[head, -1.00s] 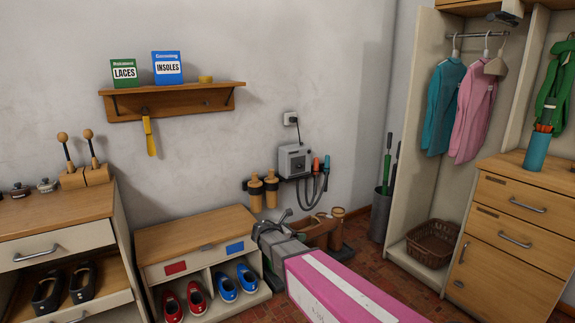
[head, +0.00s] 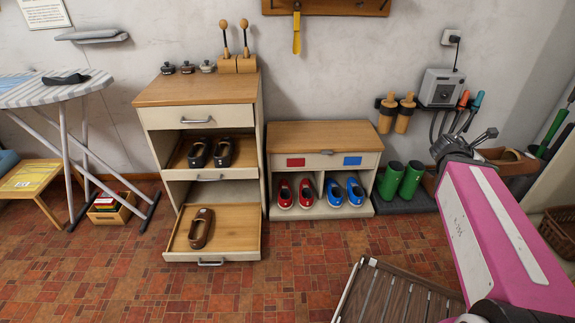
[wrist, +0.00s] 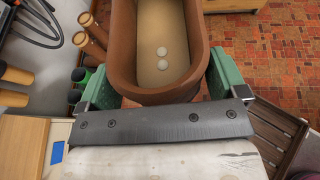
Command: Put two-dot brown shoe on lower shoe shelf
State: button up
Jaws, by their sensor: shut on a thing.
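A brown shoe (wrist: 155,92) with two pale dots on its tan insole fills the upper middle of the wrist view. My gripper (wrist: 162,76) has its green fingers closed on both sides of the shoe's heel end. The toe is cut off by the frame edge. The lower shoe shelf (head: 238,228) is pulled out of the cabinet at left in the head view, and one brown shoe (head: 202,229) lies on its left half. Its right half is bare. In the head view my arm is at the right, far from this shelf.
Black shoes (head: 198,152) stand on the upper shelf (head: 240,160). A low cabinet (head: 325,135) with red and blue shoes stands beside it, then green boots (head: 402,180). A slatted wooden rack (head: 385,295) is in front. An ironing board (head: 50,90) stands at left. Floor before the shelf is clear.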

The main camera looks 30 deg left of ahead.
aim_at(232, 234)
jog(key=i+j, duration=0.15)
jog(key=i, duration=0.55)
jog(key=i+u, duration=0.1)
jog(key=u, duration=2.75)
